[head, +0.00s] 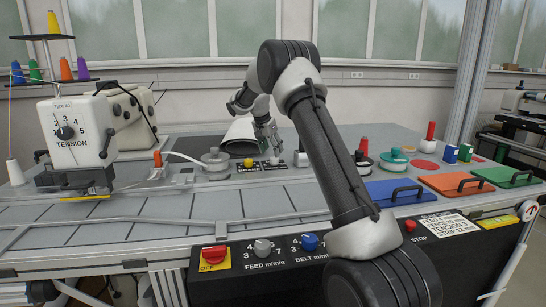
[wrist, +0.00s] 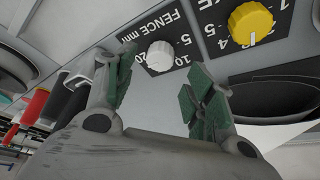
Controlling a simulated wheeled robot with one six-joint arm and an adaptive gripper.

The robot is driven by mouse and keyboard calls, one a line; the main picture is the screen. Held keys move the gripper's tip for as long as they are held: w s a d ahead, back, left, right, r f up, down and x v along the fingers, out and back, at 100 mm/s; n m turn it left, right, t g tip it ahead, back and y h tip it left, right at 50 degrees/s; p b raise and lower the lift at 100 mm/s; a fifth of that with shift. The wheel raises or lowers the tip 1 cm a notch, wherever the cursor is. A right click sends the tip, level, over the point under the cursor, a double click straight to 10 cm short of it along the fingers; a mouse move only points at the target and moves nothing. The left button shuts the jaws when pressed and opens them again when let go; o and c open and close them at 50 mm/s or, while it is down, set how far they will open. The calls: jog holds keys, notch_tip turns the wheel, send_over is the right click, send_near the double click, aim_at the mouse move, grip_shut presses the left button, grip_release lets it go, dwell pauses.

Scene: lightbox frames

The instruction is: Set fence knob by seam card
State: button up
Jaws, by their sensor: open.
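The fence knob (wrist: 160,55) is a small white knob on a black plate marked "FENCE mm" in the wrist view. Numbers such as 20 and 10 ring it; I cannot make out its pointer. My gripper (wrist: 160,88) is open, its green-padded fingers on either side below the knob, not closed on it. In the head view my gripper (head: 270,147) hangs just above the small knobs on the bench. The seam card (head: 447,224) is a white label on the black front panel; I read FEED, FENCE, TENSION and STRIP 12 mm, but the fence number is unclear.
A yellow knob (wrist: 250,22) sits close beside the fence knob; it also shows in the head view (head: 248,162). A grey lidded pot (head: 215,159) stands left of it. The sewing machine (head: 78,135) is at left; coloured trays (head: 395,192) lie at right.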

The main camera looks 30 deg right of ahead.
jog(key=v, duration=0.7)
dwell(0.3)
jog(key=s+f+n, duration=0.1)
jog(key=s+a+f+n+g, duration=0.1)
jog(key=s+f+n, duration=0.1)
jog(key=s+f+n+y, duration=0.1)
jog(key=s+f+n, duration=0.1)
jog(key=shift+a+f, duration=0.25)
jog(key=shift+a, duration=0.05)
jog(key=s+a+r+n+t+y, duration=0.1)
jog(key=s+a+r+n, duration=0.1)
jog(key=s, duration=1.3)
jog(key=s+a+r+n+t+y, duration=0.1)
jog(key=s+a+r+n, duration=0.2)
jog(key=s, duration=1.2)
jog(key=s+a+r+n+t+y, duration=0.1)
jog(key=s+r, duration=0.3)
jog(key=s, duration=1.1)
jog(key=shift+a+n, duration=0.7)
